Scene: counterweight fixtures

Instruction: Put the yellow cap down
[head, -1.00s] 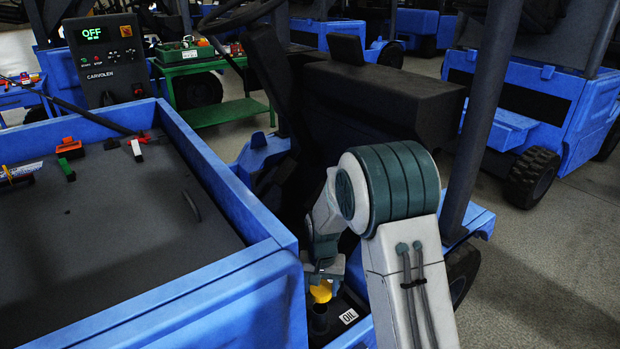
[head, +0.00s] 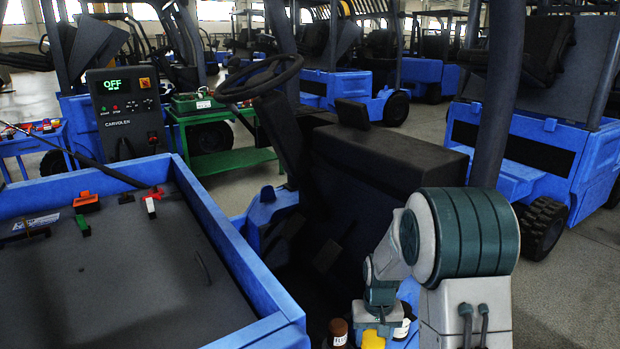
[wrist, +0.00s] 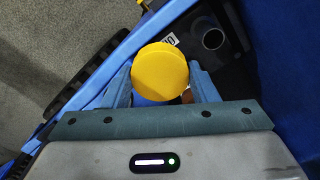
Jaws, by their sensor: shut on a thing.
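The yellow cap (wrist: 159,71) is a round, flat-topped disc between the two blue fingers of my gripper (wrist: 160,84) in the wrist view. The fingers press on it from both sides. In the head view the cap (head: 373,340) shows at the bottom edge, just below my gripper (head: 376,328). A dark, open oil filler neck (wrist: 212,39) is up and to the right of the cap in the wrist view, apart from it. What is directly beneath the cap is mostly hidden.
A brown bottle (head: 338,331) stands left of my gripper, and a second bottle (head: 403,326) is partly hidden behind it. The blue-walled bed (head: 232,240) at left holds small clips and tools. A green cart (head: 236,160) and other blue vehicles stand behind.

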